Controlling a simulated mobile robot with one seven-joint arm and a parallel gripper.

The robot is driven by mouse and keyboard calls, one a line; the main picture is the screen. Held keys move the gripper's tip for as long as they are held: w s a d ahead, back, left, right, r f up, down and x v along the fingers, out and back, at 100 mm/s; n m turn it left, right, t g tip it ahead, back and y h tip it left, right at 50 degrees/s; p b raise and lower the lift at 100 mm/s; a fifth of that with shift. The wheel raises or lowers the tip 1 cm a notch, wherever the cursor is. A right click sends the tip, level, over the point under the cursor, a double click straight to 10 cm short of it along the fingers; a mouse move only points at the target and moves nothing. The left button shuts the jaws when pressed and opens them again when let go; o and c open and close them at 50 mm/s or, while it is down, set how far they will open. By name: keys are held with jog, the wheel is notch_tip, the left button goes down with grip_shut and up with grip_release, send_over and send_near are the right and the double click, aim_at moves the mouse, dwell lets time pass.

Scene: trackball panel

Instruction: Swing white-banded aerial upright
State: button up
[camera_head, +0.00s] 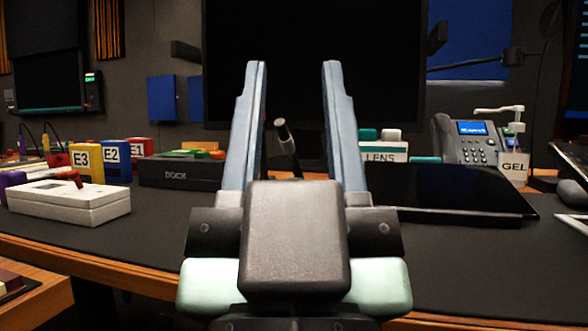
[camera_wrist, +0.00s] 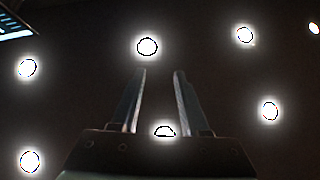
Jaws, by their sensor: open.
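A short dark rod with a paler grey end (camera_head: 287,140) shows between my gripper's fingers in the head view, leaning with its top to the left. It may be the aerial; I cannot make out a clear white band, and its lower end is hidden behind my gripper. My gripper (camera_head: 294,75) is open and empty, its fingers pointing up in front of the desk. In the wrist view my gripper (camera_wrist: 160,75) shows against the ceiling, with nothing between its fingers. The rod is not in the wrist view.
Left on the desk are a white box (camera_head: 75,209), the E3 block (camera_head: 84,161) and the DOCK box (camera_head: 178,174). Right are a flat black panel (camera_head: 440,195), a phone (camera_head: 468,145) and a GEL bottle (camera_head: 514,165). A dark screen (camera_head: 385,70) stands behind. The front desk mat is bare.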

aim_at(293, 160)
dwell(0.4)
jog(key=w+r+m+g+h+p, duration=0.1)
jog(key=w+g+h+p, duration=0.3)
jog(key=p, duration=0.9)
jog(key=w+r+g+y+p, duration=0.15)
jog(key=w+p, duration=0.35)
jog(key=p, duration=0.8)
jog(key=s+a+f+n+g+p, duration=0.1)
jog(key=s+a+f+g+p, duration=0.2)
jog(key=f+p, duration=0.8)
jog(key=shift+g, duration=0.55)
jog(key=w+d+r+p, duration=0.1)
jog(key=w, duration=0.3)
jog(key=w+r+p, duration=0.1)
jog(key=w+p, duration=0.1)
jog(key=w, duration=0.2)
jog(key=w+d+r+p, duration=0.1)
jog(key=w+r, duration=0.1)
jog(key=w, duration=0.2)
jog(key=shift+w+d, duration=0.25)
jog(key=shift+d, duration=0.1)
grip_shut()
